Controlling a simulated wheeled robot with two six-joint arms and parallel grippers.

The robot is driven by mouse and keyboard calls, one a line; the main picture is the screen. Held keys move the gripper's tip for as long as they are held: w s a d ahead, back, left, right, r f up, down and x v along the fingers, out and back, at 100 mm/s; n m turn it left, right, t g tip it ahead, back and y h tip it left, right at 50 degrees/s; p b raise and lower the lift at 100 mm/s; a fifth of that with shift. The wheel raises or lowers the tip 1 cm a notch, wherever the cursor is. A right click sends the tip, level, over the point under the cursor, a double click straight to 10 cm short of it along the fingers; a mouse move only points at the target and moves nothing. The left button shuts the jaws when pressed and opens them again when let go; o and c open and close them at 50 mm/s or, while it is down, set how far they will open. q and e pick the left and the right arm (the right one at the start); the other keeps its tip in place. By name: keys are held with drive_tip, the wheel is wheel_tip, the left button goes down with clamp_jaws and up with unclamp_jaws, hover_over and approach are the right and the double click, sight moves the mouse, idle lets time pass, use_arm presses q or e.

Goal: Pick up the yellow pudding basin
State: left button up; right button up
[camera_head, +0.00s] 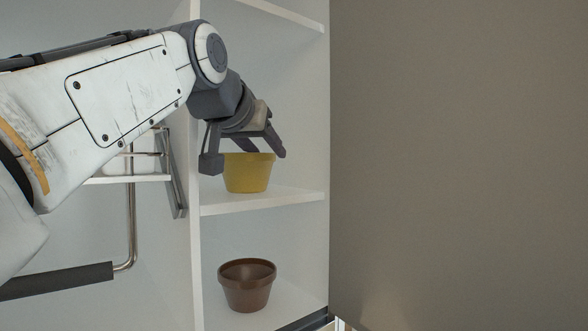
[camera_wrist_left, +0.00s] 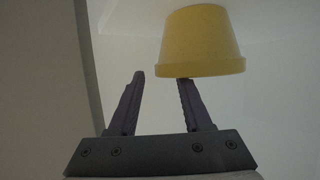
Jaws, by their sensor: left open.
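The yellow pudding basin (camera_head: 248,173) stands upright on the middle shelf in the head view. My left gripper (camera_head: 267,150) is just above it, its fingers pointing down toward the rim, and it hides part of the rim. In the left wrist view the basin (camera_wrist_left: 203,42) shows at the upper right, beyond the open, empty fingers of my left gripper (camera_wrist_left: 160,78). The basin is off to the right of the gap, and the right fingertip overlaps the rim's edge in the picture. Whether they touch I cannot tell. My right gripper is not in view.
A brown pot (camera_head: 246,285) stands on the shelf below. The middle shelf (camera_head: 300,197) has bare room to the right of the basin. A white upright panel (camera_head: 196,240) borders the shelves on the left. A large grey-brown panel (camera_head: 460,160) fills the right side.

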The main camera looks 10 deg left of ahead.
sight(270, 160)
use_arm(q)
drive_tip(key=shift+p+x, duration=0.3)
drive_tip(key=shift+x, duration=1.3)
drive_tip(key=shift+s+a, duration=0.1)
drive_tip(key=shift+s, duration=0.05)
clamp_jaws()
